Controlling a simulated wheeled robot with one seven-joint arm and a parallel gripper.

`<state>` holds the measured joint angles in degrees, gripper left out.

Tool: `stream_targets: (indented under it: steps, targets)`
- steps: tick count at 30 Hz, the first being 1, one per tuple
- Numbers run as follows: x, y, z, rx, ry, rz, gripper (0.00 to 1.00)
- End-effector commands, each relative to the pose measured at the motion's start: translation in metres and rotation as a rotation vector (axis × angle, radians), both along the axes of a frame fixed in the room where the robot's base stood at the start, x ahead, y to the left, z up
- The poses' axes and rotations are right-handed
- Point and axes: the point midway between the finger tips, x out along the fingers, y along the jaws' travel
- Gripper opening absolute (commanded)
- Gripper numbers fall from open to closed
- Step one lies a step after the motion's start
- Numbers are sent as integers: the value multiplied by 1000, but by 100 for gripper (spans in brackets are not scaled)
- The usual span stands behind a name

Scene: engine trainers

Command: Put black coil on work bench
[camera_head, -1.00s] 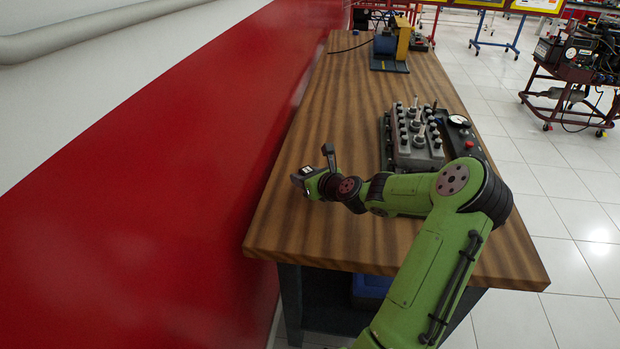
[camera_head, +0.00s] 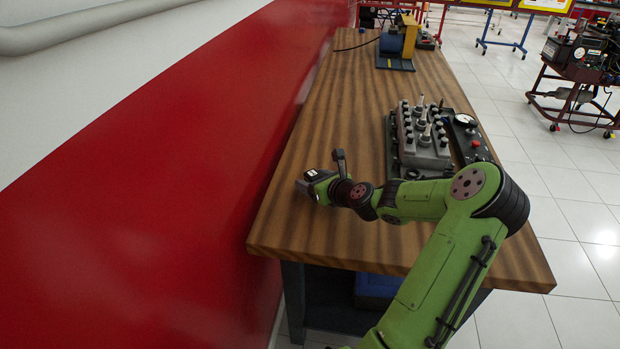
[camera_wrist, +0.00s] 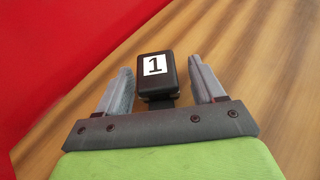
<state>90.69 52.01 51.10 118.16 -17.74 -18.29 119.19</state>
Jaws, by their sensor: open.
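The black coil (camera_wrist: 155,76) is a small black block with a white label reading "1". In the wrist view it stands between the two fingers of my gripper (camera_wrist: 163,84), with a visible gap on each side. In the head view the coil's white label (camera_head: 310,174) shows at my gripper (camera_head: 325,172), over the left near part of the wooden work bench (camera_head: 345,235). My gripper is open. I cannot tell from these views whether the coil's underside touches the bench top, since the gripper hides it.
A grey valve block (camera_head: 423,138) with a gauge panel (camera_head: 468,135) stands on the bench right of my gripper. A blue and yellow device (camera_head: 397,42) is at the far end. The red wall (camera_head: 170,200) runs close along the left. The bench middle is clear.

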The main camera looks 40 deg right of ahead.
Motion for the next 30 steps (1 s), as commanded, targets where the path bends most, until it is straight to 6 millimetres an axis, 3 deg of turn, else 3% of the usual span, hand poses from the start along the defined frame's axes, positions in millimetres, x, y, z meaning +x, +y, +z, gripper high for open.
stream_targets:
  steps: [3,9,15,17,20,24,26,30]
  targets:
    - [-32,3,17,-1,3,-5,68]
    - [-76,9,35,0,2,-4,68]
    - [-88,20,39,-31,23,37,68]
    - [-81,39,35,-108,82,128,68]
    - [-70,90,27,-354,238,404,68]
    - [-75,152,26,-737,420,815,68]
    - [-82,176,32,-914,480,996,68]
    - [-114,232,69,-1413,564,1453,68]
